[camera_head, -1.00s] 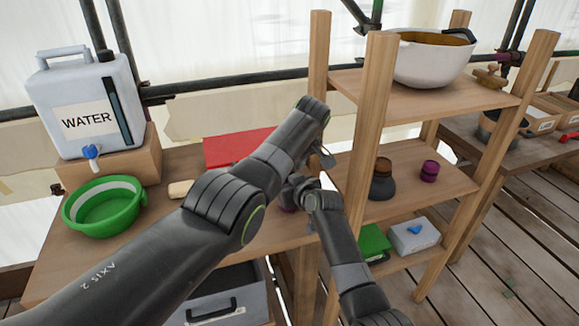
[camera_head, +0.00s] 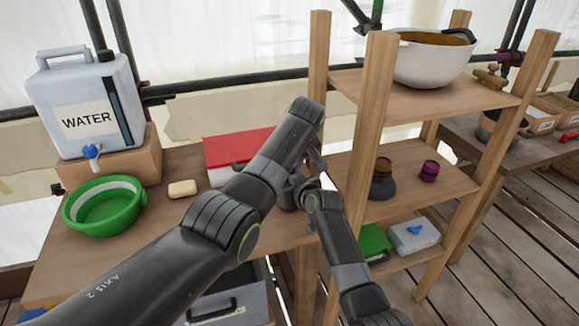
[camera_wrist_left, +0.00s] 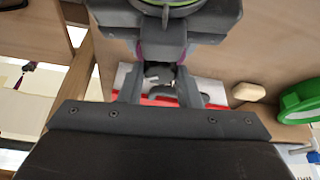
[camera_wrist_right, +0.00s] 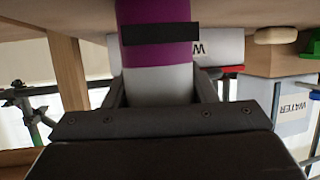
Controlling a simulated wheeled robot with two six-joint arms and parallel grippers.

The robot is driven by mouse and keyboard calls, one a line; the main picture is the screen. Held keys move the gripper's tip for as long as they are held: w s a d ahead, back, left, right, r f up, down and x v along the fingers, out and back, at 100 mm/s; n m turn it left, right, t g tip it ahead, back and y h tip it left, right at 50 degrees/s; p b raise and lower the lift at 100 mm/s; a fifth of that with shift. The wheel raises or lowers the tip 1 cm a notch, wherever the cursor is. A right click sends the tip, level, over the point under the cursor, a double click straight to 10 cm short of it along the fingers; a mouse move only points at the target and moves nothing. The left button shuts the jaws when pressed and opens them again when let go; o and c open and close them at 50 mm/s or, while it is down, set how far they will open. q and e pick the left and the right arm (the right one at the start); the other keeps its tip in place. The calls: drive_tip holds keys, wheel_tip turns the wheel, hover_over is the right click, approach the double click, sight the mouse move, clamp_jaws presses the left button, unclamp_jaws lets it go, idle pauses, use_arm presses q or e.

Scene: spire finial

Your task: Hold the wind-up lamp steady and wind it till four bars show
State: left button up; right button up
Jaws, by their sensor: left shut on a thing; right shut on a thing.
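The wind-up lamp shows in the right wrist view as a purple cylinder (camera_wrist_right: 159,54) with a black band and a pale grey lower part. No lit bars can be made out on the band. My right gripper (camera_wrist_right: 162,98) is shut on the pale part. In the head view, arms hide most of the lamp; a bit of purple (camera_head: 287,208) shows beside my right gripper (camera_head: 297,190). My left gripper (camera_wrist_left: 160,88) is shut around a small grey hooked part, which looks like the crank, close to my right gripper. Its exact grip is partly hidden.
A red-lidded white box (camera_head: 237,148), cream soap bar (camera_head: 183,189), green basin (camera_head: 104,228) and water canister (camera_head: 87,95) stand on the bench. A wooden shelf post (camera_head: 371,115) rises close to the right of my grippers. The shelf holds a white bowl (camera_head: 432,60) and bottles.

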use_arm(q)
drive_tip(key=shift+a+m+h, duration=0.1)
drive_tip(key=shift+m+h, duration=0.6)
drive_tip(key=shift+m, duration=1.3)
drive_tip(key=o, duration=1)
drive_tip(key=shift+s+r+t, duration=0.1)
drive_tip(key=shift+t, duration=0.2)
drive_tip(key=v, duration=1.1)
drive_tip(key=shift+s+a+r, duration=0.1)
drive_tip(key=shift+r, duration=0.3)
